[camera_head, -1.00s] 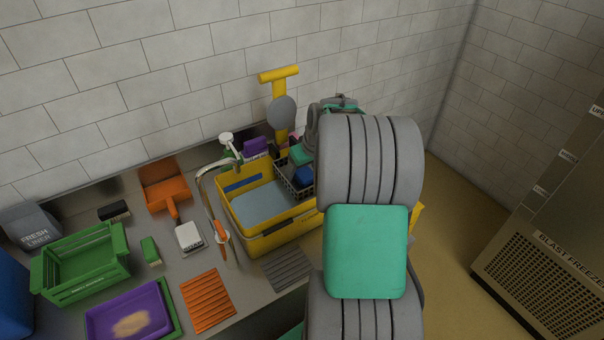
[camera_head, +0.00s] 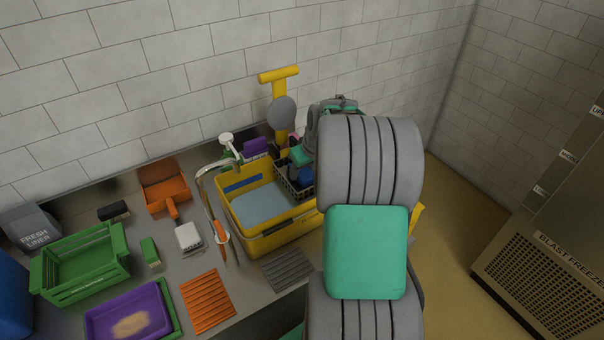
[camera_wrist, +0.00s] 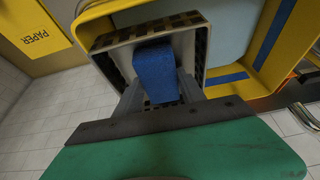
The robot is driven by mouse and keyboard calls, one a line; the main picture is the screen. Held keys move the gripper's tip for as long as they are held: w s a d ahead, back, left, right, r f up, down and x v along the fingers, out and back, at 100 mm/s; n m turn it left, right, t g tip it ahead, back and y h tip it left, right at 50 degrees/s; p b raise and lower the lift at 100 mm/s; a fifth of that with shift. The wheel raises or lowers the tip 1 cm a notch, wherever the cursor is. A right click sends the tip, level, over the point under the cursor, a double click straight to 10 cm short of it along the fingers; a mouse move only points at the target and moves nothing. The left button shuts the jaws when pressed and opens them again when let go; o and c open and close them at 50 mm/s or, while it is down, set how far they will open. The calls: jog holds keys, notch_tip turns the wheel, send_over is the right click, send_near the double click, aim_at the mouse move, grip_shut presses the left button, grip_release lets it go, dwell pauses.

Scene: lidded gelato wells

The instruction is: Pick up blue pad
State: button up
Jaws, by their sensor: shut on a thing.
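The blue pad (camera_wrist: 155,72) is between my gripper's fingers in the wrist view, and my gripper (camera_wrist: 158,92) is shut on it. The pad is over or inside the dark basket (camera_wrist: 186,32); I cannot tell whether it still touches the basket floor. In the head view the blue pad (camera_head: 305,175) shows small at the basket (camera_head: 291,188), partly hidden behind my arm. My gripper's fingers are hidden in the head view.
The yellow tub (camera_head: 262,243) holds the basket at its right end. A tap (camera_head: 206,172) stands at its left. A green pad, a purple item (camera_head: 255,147) and a yellow-handled tool (camera_head: 279,76) are close behind. A green crate (camera_head: 80,265) stands at left.

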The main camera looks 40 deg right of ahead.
aim_at(303, 171)
jog(key=c, duration=0.5)
jog(key=shift+r, duration=0.55)
notch_tip(303, 171, up, 3)
jog(key=shift+r+p, duration=0.1)
jog(key=shift+p, duration=0.3)
jog(key=s+r, duration=0.2)
jog(key=s+a+r, duration=0.1)
jog(key=r, duration=0.1)
jog(key=shift+s+r, duration=0.15)
jog(key=shift+s, duration=0.2)
jog(key=s+a+r, duration=0.3)
jog(key=s+r, duration=0.2)
jog(key=s, duration=0.4)
jog(key=shift+s+a, duration=0.25)
jog(key=shift+s, duration=0.05)
